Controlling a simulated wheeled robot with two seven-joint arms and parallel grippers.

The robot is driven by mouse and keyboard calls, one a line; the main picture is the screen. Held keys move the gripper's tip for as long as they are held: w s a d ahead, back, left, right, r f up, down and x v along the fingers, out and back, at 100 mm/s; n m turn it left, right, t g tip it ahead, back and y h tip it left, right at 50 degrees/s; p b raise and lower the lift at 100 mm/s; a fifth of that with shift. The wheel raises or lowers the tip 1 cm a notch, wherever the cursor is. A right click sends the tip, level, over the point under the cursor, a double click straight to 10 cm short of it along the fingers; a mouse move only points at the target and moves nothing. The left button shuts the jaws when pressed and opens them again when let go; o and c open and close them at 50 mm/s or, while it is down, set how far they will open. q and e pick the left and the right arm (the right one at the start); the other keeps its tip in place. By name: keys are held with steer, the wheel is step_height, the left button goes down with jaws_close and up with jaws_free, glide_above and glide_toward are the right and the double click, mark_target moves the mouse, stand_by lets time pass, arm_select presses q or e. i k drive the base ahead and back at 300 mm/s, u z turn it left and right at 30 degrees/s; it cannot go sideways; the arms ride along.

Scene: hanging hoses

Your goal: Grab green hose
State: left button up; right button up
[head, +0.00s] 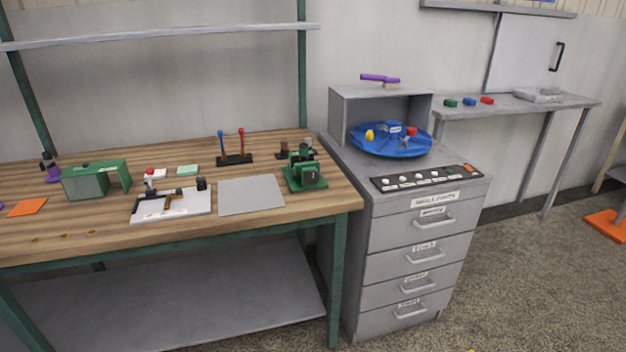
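No green hose shows in the head view. Neither of my grippers is in view, so I cannot see whether they are open or shut.
A wooden workbench (110,228) with tools stands at left; a green machine (306,170) sits near its right end. A grey drawer cabinet (350,290) bearing a blue round tray (365,147) stands beside it. A grey table (580,100) is at back right. Carpeted floor (520,290) is open at right.

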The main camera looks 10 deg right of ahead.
mark_target(304, 147)
steer(key=z, duration=0.15)
steer(key=k, duration=0.45)
steer(key=u, duration=1.4)
steer(key=i, duration=0.8)
steer(key=z, duration=0.55)
steer(key=i, duration=0.65)
steer(key=z, duration=0.75)
